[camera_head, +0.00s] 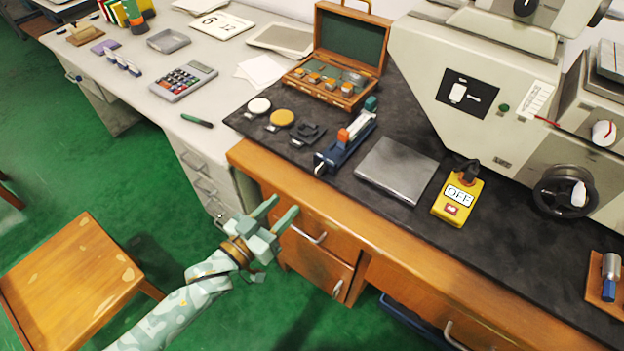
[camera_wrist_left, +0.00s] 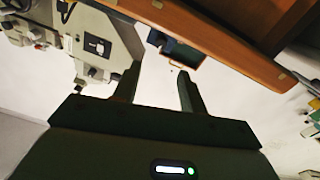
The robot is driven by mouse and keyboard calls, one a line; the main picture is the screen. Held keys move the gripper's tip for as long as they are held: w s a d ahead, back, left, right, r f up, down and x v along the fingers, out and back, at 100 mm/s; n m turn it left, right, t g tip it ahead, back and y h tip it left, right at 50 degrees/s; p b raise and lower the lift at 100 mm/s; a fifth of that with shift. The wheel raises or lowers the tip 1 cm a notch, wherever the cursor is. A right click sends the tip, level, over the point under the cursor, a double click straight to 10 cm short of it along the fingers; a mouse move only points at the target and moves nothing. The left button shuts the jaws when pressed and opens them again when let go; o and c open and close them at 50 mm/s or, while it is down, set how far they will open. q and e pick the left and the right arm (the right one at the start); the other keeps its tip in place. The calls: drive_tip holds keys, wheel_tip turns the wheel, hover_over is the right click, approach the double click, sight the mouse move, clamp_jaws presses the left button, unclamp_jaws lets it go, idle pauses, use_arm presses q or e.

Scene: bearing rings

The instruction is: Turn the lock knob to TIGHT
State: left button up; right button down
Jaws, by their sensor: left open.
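The cream machine (camera_head: 490,80) stands at the back right of the black bench top; it also shows in the left wrist view (camera_wrist_left: 120,35). It bears a black handwheel (camera_head: 552,198) with a pale grip, a white dial (camera_head: 603,132) with a red mark, and a dark knob (camera_head: 524,7) at the top. I cannot read TIGHT anywhere or tell which is the lock knob. My left gripper (camera_head: 287,206) is open and empty in front of the wooden drawers, well left of the machine. Its two fingers stand apart in the left wrist view (camera_wrist_left: 156,75). My right gripper is not in view.
A yellow box marked OFF (camera_head: 458,200), a grey metal plate (camera_head: 397,171), a blue vise-like tool (camera_head: 345,143) and an open wooden case (camera_head: 332,92) occupy the bench. A wooden stool (camera_head: 70,270) stands at lower left. The green floor (camera_head: 130,195) between is clear.

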sight(316, 173)
use_arm(q)
drive_tip(key=b+x, duration=0.2)
drive_tip(key=x, duration=0.7)
drive_tip(key=shift+w+f, duration=0.15)
drive_tip(key=shift+w, duration=0.05)
drive_tip(key=shift+w+d, duration=0.4)
drive_tip(key=shift+w, duration=0.1)
clamp_jaws()
